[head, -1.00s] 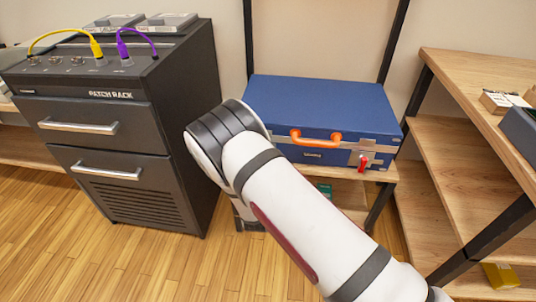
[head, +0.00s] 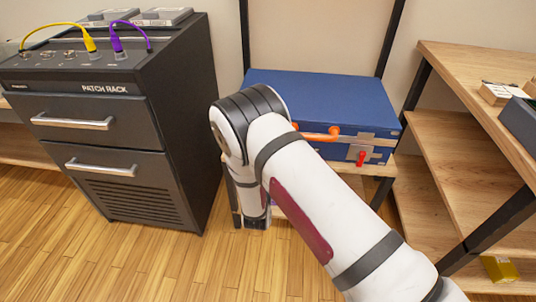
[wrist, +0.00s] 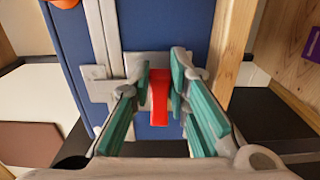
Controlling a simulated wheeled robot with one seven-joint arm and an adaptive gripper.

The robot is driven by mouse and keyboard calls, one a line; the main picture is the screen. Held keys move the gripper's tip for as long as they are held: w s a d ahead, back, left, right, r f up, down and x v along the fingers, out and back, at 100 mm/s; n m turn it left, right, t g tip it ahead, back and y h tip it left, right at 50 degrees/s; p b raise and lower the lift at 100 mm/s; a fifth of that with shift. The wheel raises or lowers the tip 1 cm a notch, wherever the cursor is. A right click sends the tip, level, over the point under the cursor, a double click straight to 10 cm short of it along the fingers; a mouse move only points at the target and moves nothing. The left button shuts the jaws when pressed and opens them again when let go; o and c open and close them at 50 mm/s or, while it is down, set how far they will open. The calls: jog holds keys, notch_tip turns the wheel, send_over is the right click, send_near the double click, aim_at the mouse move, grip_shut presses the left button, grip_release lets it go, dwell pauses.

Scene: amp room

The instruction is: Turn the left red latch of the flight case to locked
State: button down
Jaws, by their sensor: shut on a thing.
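The blue flight case (head: 325,98) lies closed on a low wooden shelf, with an orange handle (head: 320,134) on its front. Its right red latch (head: 361,158) shows in the head view, pointing down from a metal plate. My arm hides the left part of the front there. In the wrist view a red latch (wrist: 160,98) stands between the teal-padded fingers of my gripper (wrist: 161,73), which is shut on it. Its lever runs up and down in that picture, beside a metal plate on the blue case (wrist: 73,45). The left fingers' edge partly covers the plate.
A dark patch rack cabinet (head: 110,130) with two drawers and yellow and purple cables on top stands to the left. A wooden shelf unit (head: 465,170) is to the right. Open wooden floor (head: 130,265) lies in front.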

jog(key=shift+a, duration=0.3)
jog(key=c, duration=1.5)
grip_release()
jog(key=shift+c, duration=0.2)
jog(key=shift+d, duration=0.1)
jog(key=shift+s, duration=0.15)
jog(key=s, duration=1.1)
jog(key=shift+s+a, duration=0.2)
jog(key=shift+s, duration=0.2)
